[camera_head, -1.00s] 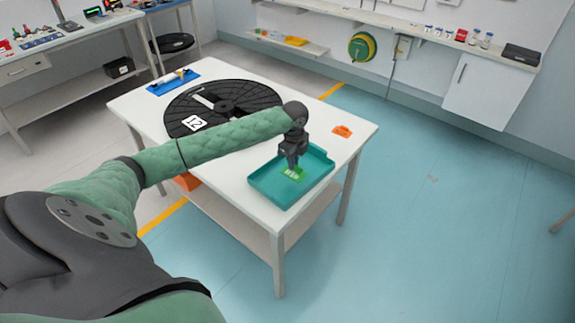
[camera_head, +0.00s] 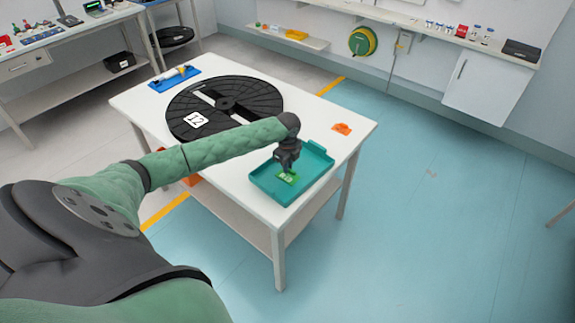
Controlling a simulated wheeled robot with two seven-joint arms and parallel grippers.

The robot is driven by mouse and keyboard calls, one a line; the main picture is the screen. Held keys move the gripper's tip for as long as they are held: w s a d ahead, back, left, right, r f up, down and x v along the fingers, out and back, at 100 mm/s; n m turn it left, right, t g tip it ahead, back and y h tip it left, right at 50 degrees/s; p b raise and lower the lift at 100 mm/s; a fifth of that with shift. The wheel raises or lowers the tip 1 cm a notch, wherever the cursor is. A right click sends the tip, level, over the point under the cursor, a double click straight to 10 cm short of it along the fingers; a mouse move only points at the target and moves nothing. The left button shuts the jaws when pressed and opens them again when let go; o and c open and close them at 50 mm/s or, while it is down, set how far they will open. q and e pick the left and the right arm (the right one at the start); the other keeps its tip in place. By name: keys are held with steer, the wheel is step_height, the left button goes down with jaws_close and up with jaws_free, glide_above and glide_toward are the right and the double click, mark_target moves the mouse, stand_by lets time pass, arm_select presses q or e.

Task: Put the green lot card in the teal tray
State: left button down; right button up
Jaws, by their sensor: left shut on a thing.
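The teal tray (camera_head: 265,186) lies at the right front corner of the white table. The green lot card (camera_head: 288,177) shows inside the tray's outline, at the tips of my left gripper (camera_head: 287,170). My left gripper points down over the tray and is shut on the card. The fingers hide part of the card, and I cannot tell whether it touches the tray floor. My right gripper is not in view.
A large black reel (camera_head: 222,104) labelled 12 lies on the white table (camera_head: 222,170). A blue holder (camera_head: 175,79) sits at the far left corner. The floor right of the table is clear.

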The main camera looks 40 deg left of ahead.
arm_select(q)
steer(key=shift+f, duration=0.1)
steer(key=c, duration=1.5)
jaws_free()
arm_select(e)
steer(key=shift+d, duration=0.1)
